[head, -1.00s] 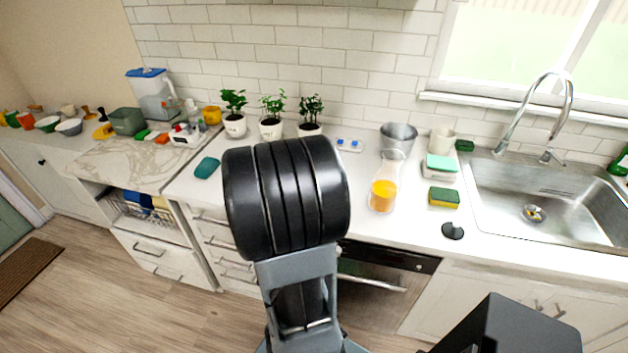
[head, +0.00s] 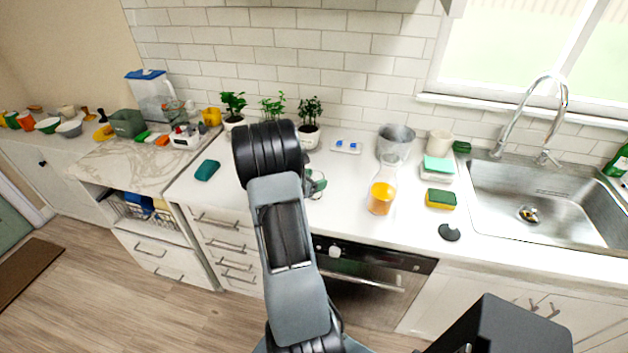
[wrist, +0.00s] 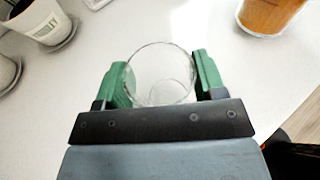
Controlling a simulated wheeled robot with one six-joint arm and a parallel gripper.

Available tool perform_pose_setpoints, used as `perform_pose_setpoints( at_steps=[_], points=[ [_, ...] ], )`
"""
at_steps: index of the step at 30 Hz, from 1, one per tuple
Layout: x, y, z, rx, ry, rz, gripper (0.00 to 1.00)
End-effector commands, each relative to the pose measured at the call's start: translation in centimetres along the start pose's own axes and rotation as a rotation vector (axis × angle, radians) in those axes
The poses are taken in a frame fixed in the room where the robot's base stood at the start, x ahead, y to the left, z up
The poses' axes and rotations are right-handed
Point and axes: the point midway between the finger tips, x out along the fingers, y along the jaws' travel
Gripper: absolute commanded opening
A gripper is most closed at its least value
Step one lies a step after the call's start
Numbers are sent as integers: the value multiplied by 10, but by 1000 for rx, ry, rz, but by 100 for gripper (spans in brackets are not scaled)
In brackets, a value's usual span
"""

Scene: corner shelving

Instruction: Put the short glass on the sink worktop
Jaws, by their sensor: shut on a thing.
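The short glass (wrist: 160,75) is clear and looks empty in the wrist view. My gripper (wrist: 160,80) is shut on it, with one green finger on each side. In the head view my gripper (head: 316,184) is mostly hidden behind my arm, over the white sink worktop (head: 348,210), left of the orange juice carafe. The glass is hard to make out there. I cannot tell whether its base touches the worktop or is slightly above it.
Potted plants (head: 308,136) stand along the wall. A teal item (head: 207,170) lies at left. The worktop between the carafe and front edge is mostly clear.

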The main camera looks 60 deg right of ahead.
Motion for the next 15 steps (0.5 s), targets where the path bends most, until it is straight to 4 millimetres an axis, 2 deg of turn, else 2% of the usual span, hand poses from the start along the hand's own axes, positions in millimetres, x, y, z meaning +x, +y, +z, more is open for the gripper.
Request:
perform_pose_setpoints(
  at_steps=[4, 15],
  points=[
    [2, 0, -7, 1, -2, 1, 27],
    [4, 0, -11, 2, -2, 1, 27]
  ],
)
